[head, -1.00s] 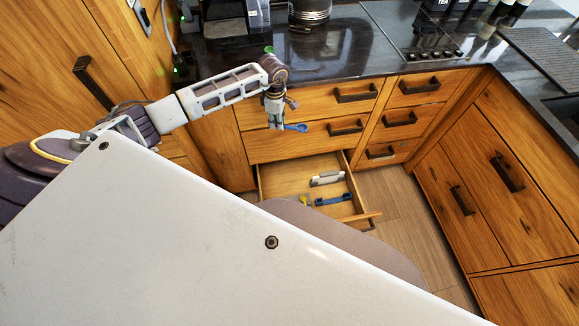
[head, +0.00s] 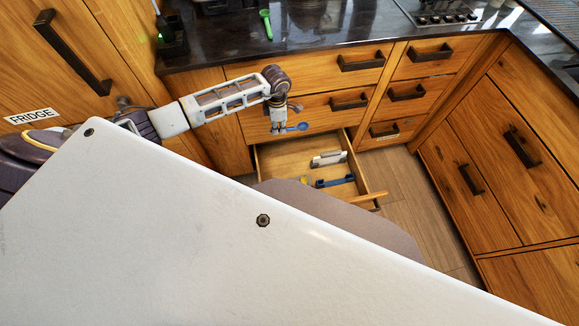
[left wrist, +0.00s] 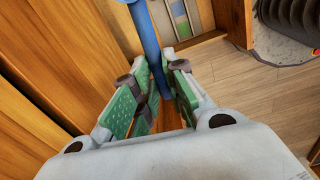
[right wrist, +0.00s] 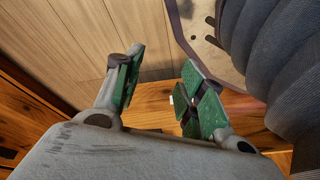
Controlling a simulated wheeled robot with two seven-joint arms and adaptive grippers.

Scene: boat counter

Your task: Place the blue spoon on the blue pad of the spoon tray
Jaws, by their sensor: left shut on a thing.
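My left gripper (head: 279,130) is shut on the blue spoon (head: 297,127), above the back of an open drawer (head: 275,158). In the left wrist view the spoon's blue handle (left wrist: 148,40) runs up between the fingers. Beyond it, in that view, lies what looks like the spoon tray, with a blue pad (left wrist: 178,9) and a green pad (left wrist: 183,28). The spoon is apart from it. In the head view I cannot clearly make out the tray. My right gripper (right wrist: 160,88) is open and empty in the right wrist view, out of the head view.
The drawer also holds a grey-white item (head: 328,159), a blue item (head: 335,181) and a small yellow item (head: 304,181). A green spoon (head: 266,22) lies on the dark counter (head: 320,28) above. Closed drawers (head: 345,104) stand behind my left arm.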

